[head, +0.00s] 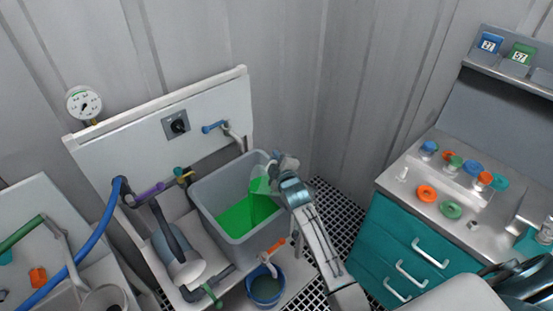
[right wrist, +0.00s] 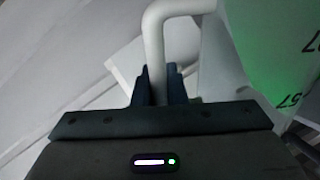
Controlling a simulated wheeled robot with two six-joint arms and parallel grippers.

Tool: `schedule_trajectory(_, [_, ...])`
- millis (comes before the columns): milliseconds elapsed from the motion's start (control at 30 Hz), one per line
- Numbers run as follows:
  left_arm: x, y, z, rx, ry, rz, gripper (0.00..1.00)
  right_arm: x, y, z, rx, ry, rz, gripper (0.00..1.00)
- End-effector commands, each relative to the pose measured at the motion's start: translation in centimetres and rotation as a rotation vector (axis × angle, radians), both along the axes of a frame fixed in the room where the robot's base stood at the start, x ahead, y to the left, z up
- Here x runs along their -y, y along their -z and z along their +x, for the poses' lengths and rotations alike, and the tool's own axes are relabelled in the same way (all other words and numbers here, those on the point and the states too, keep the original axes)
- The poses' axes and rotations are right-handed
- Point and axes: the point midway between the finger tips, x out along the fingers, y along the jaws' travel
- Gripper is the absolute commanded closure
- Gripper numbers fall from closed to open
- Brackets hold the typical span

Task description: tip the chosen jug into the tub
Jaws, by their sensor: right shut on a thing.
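A translucent jug (head: 261,184) with green in it is tilted at the right rim of the grey tub (head: 203,190). Green liquid (head: 240,216) lies in the tub. My right gripper (head: 286,172) is shut on the jug's white handle; its fingers (right wrist: 160,88) close around that handle in the right wrist view. The jug (right wrist: 275,50) fills the right side there, with green inside and dark "57" marks on its wall. I cannot tell whether liquid is flowing from its mouth. My left gripper is not in view.
A white panel (head: 140,131) with a dark knob (head: 178,125) and a blue tap (head: 214,127) stands behind the tub. A blue bucket (head: 265,288) is below it. A teal cabinet (head: 384,240) with coloured rings on top stands right. Number cards (head: 522,53) sit on a shelf.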

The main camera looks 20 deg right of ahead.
Motion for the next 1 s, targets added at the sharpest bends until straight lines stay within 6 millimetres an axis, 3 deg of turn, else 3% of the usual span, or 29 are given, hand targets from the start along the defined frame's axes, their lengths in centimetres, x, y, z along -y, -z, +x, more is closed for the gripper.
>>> schedule_trajectory(1000, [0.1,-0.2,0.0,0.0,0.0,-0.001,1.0,-1.8,0.7,0.3,-0.027,-0.001,-0.173,1.0])
